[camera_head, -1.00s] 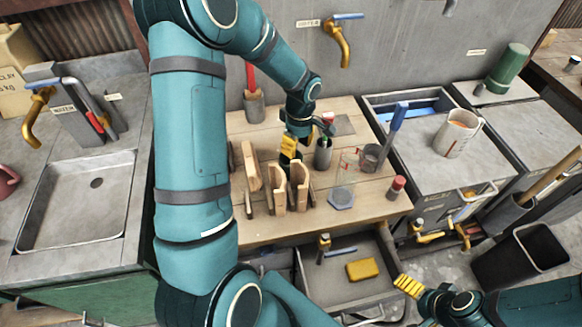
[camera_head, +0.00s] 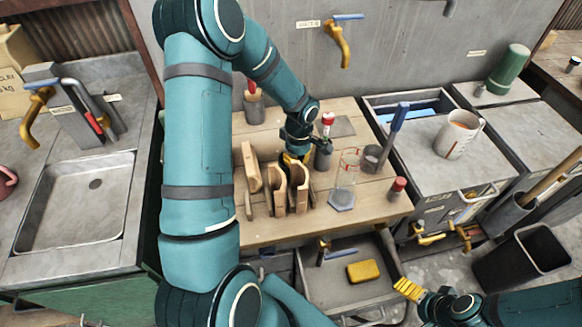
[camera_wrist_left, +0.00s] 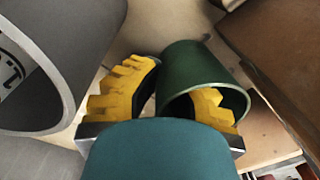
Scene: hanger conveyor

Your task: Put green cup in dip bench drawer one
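A dark green cup (camera_wrist_left: 190,68) shows in the left wrist view with its open mouth toward the camera. My left gripper (camera_wrist_left: 172,92) has its yellow fingers spread around the cup's near wall, one outside and one inside the mouth. A firm grip is not visible. In the head view the left gripper (camera_head: 298,158) is low over the wooden table, beside the wooden holders, and the cup is hidden behind it. An open grey drawer (camera_head: 382,290) sits below the table. My right gripper (camera_head: 408,289) is beside the drawer's right side; its finger gap is unclear.
A yellow sponge (camera_head: 363,271) lies in the drawer. Wooden holders (camera_head: 275,188), a glass cylinder (camera_head: 346,175) and a grey cup (camera_head: 323,156) crowd the table. A larger green cylinder (camera_head: 508,68) stands on the right bench. A sink (camera_head: 75,205) is at left.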

